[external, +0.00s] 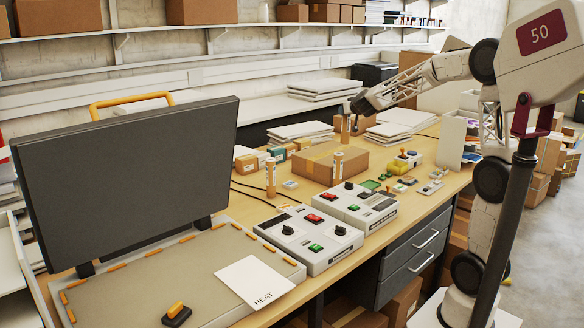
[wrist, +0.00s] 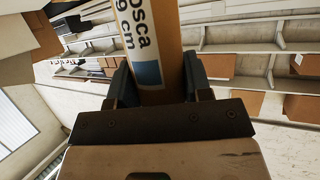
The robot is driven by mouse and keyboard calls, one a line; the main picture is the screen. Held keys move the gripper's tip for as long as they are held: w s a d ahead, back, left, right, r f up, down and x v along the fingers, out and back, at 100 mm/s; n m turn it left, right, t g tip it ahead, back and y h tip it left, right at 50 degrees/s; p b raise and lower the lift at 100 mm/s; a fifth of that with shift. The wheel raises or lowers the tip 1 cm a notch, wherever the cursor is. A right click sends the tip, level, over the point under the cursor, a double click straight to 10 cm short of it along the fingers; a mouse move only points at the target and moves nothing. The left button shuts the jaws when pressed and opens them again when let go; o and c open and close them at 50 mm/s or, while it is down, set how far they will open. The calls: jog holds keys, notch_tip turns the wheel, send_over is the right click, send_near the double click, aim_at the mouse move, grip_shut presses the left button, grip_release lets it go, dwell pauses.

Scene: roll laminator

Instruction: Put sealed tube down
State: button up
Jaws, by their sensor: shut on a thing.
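My gripper (external: 354,108) is shut on a brown cardboard tube with a white and blue label. The held tube (wrist: 154,40) fills the space between the two dark fingers (wrist: 155,85) in the wrist view, with "OSCA" and "9 cm" partly readable. In the external view the held tube (external: 345,128) is roughly upright near the back of the table, behind the cardboard box. I cannot tell whether its lower end touches anything.
A closed cardboard box (external: 318,160) lies mid-table. Two control boxes (external: 308,238) with buttons and knobs stand in front. A large dark press lid (external: 130,180) stands open at left. Paper stacks (external: 400,130) lie behind, and small stamps and parts (external: 403,162) at right.

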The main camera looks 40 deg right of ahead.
aim_at(347, 121)
jog(key=shift+d, duration=0.45)
jog(key=shift+f, duration=2.5)
jog(key=w+d, duration=0.2)
jog(key=w, duration=0.5)
jog(key=w+d+f, duration=0.1)
jog(key=w+d, duration=0.1)
jog(key=w, duration=0.5)
jog(key=shift+w+f, duration=0.25)
jog(key=shift+w, duration=0.1)
